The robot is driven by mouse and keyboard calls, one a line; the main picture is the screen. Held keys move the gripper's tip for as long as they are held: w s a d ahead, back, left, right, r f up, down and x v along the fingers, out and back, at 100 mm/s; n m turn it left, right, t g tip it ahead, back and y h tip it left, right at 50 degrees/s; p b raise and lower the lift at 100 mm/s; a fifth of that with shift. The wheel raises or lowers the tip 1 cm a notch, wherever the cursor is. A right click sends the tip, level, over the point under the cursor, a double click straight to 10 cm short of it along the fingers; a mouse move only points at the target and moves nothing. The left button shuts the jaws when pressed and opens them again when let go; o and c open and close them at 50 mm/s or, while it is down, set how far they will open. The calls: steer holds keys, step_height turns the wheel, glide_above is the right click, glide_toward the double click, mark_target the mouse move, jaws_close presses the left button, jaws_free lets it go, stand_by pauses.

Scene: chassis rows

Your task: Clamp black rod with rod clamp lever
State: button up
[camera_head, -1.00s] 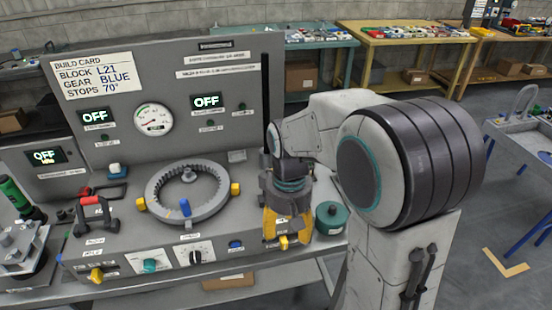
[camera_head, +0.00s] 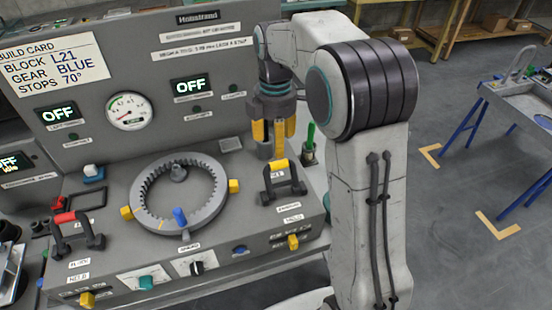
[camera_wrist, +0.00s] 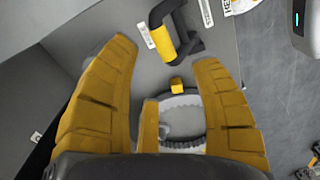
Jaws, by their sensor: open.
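My gripper (camera_head: 267,155) hangs fingers down at the right end of the grey bench fixture, behind a black handle with a yellow grip (camera_head: 280,168). Its yellow fingers stand apart in the wrist view (camera_wrist: 150,105), with nothing between the tips. The yellow-grip handle (camera_wrist: 162,40) shows beyond the fingers there, apart from them. I cannot make out the black rod in either current view; my arm and gripper cover part of the panel. No lever can be surely read as the rod clamp lever. Yellow knobs (camera_head: 293,241) sit on the fixture front.
A toothed grey ring (camera_head: 215,205) with a blue peg stands left of my gripper. A red-grip handle (camera_head: 78,228) is at the far left. A green-handled item (camera_head: 310,140) stands close right of my gripper. The upright panel (camera_head: 150,140) with displays rises behind.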

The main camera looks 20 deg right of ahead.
steer(key=shift+f+n, duration=0.1)
steer(key=shift+n, duration=0.6)
steer(key=shift+f, duration=0.15)
steer(key=shift+s+f, duration=0.1)
steer(key=shift+f, duration=3.35)
jaws_close()
